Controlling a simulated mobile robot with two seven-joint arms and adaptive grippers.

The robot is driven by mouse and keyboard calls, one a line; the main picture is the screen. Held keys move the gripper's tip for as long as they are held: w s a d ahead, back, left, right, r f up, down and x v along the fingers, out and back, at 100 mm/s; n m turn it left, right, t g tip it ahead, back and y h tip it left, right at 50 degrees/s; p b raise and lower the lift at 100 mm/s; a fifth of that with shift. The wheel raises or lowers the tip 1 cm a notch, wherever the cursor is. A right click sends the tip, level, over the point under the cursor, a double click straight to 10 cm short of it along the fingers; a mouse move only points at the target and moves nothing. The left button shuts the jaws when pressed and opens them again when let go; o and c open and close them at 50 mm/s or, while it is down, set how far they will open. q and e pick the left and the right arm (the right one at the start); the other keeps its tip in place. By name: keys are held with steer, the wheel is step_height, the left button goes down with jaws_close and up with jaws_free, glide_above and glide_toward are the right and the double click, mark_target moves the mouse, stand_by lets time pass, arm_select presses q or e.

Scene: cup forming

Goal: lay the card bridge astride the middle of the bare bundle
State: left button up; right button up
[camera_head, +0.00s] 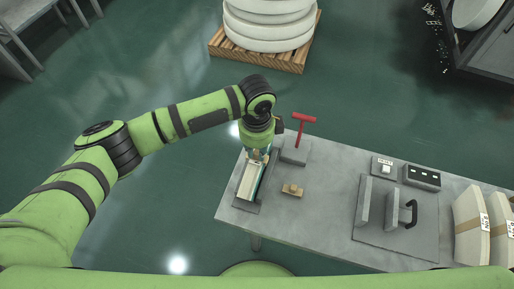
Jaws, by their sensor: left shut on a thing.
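The bare bundle (249,182) is a long pale stack lying in a dark tray (241,206) at the left end of the grey table. My left gripper (258,155) points down at the bundle's far end and is shut on it, as far as the view shows; its fingertips are small and partly hidden by the wrist. A small tan block-like piece, which looks like the card bridge (292,189), lies on the table just right of the tray, apart from the bundle. My right gripper is not in view.
A red T-handle (300,122) stands on a grey block behind the tray. A plate with upright pads (394,215) and a black handle, with control boxes (421,177) behind, fills the middle right. Pale packs (470,226) stand at the right. Bare tabletop surrounds the tan piece.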

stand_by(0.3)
arm_select(q)
steer(key=o, duration=1.4)
step_height(320, 180, up, 6)
steer(key=p, duration=0.6)
steer(key=shift+f, duration=0.15)
steer(key=shift+r, duration=1.2)
